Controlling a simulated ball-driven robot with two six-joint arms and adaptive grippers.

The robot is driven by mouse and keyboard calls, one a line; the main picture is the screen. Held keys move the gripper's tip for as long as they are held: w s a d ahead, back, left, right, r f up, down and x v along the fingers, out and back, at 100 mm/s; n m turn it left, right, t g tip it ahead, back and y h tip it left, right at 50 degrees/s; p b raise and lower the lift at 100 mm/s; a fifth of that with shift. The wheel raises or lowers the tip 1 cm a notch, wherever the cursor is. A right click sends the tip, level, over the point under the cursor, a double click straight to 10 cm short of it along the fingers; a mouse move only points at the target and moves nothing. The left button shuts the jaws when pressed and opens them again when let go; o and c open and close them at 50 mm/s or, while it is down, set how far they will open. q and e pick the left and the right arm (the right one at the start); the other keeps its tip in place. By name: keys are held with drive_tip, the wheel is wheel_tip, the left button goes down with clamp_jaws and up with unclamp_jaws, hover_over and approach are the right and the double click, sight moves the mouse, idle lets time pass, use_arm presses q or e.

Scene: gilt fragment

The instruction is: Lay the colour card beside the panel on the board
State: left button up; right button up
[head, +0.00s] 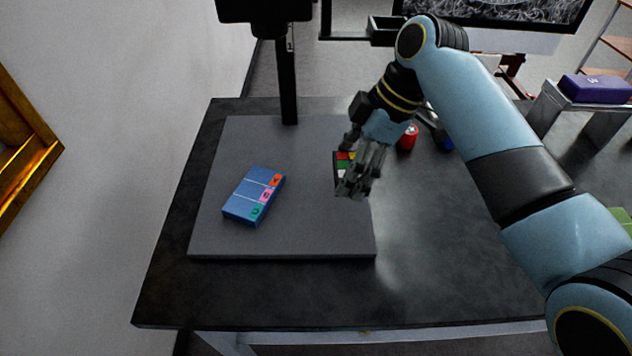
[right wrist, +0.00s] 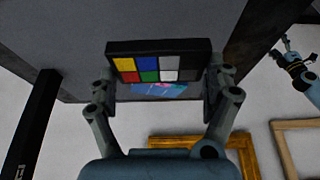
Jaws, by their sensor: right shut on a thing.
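The colour card (right wrist: 157,64), a dark slab with coloured and grey squares, is held between the fingers of my right gripper (right wrist: 160,97), which is shut on it. In the head view the card (head: 342,158) is partly hidden behind the right gripper (head: 356,186), over the right part of the dark grey board (head: 300,235). The blue panel (head: 247,193), with coloured lettered tabs along one side, lies on the board to the left of the card. In the right wrist view the panel (right wrist: 158,90) shows partly behind the card. Part of my left arm (right wrist: 296,72) shows small there; its jaws are unclear.
A red round thing (head: 408,137) stands right of the board on the black table (head: 440,290). A dark post (head: 287,85) rises at the board's back edge. A gilt frame (head: 25,150) is on the left wall. Board space between panel and card is clear.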

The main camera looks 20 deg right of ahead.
sight(317, 197)
drive_tip(key=a, duration=0.1)
drive_tip(key=w+a+f, duration=0.2)
drive_tip(key=shift+a+f, duration=0.25)
drive_tip(key=shift+a, duration=0.05)
drive_tip(key=shift+f, duration=0.25)
wheel_tip(317, 197, down, 4)
drive_tip(key=shift+a+r, duration=0.1)
drive_tip(key=shift+r, duration=0.15)
use_arm(q)
drive_tip(key=shift+w+a+r, duration=0.15)
drive_tip(key=shift+w+r, duration=0.2)
drive_tip(key=shift+w, duration=0.2)
use_arm(e)
drive_tip(key=shift+f, duration=0.15)
drive_tip(key=o, duration=1)
drive_tip(key=shift+f, duration=0.1)
use_arm(q)
drive_tip(key=shift+a, duration=0.15)
